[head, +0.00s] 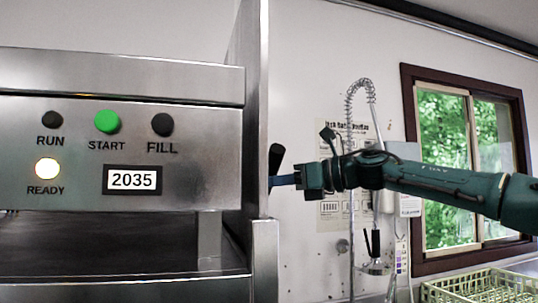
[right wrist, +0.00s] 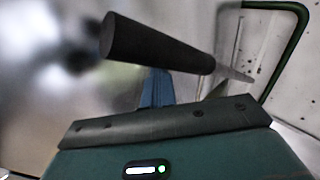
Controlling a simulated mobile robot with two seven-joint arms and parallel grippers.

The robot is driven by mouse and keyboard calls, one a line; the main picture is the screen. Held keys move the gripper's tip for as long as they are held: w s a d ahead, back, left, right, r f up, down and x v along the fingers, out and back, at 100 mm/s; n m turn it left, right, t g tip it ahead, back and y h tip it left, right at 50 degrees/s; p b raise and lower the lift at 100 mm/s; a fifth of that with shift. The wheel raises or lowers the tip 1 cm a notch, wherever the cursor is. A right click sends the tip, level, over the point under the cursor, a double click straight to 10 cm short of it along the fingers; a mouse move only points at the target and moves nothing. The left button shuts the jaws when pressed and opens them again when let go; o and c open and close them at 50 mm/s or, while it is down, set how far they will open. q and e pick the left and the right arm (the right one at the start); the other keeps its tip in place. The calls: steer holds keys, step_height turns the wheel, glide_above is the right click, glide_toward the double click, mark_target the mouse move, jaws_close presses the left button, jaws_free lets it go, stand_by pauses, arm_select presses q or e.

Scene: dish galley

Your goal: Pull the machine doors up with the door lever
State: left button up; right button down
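The door lever (head: 276,158) has a black grip and sits at the right side of the steel machine (head: 190,165). In the right wrist view the lever's grip (right wrist: 160,46) runs across the picture, with a thin metal rod at its right end. My right gripper (head: 284,181) reaches in from the right at the lever, its blue fingers just below the grip. In the right wrist view a blue finger (right wrist: 157,88) meets the grip's lower edge; the fingertips are hidden, so its closure is unclear. The doors cannot be clearly made out. My left gripper is out of view.
A steel side panel (head: 250,100) stands beside the lever. A spray hose (head: 360,95), window (head: 468,165) and dish rack (head: 480,288) are at right.

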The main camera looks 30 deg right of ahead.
steer(key=s+d+f+b, duration=0.1)
steer(key=s+d+b, duration=0.1)
steer(key=s+d, duration=0.4)
steer(key=shift+s+d+f, duration=0.2)
steer(key=shift+s+f, duration=0.05)
steer(key=shift+s, duration=0.45)
stand_by(0.4)
steer(key=shift+r, duration=0.15)
stand_by(0.6)
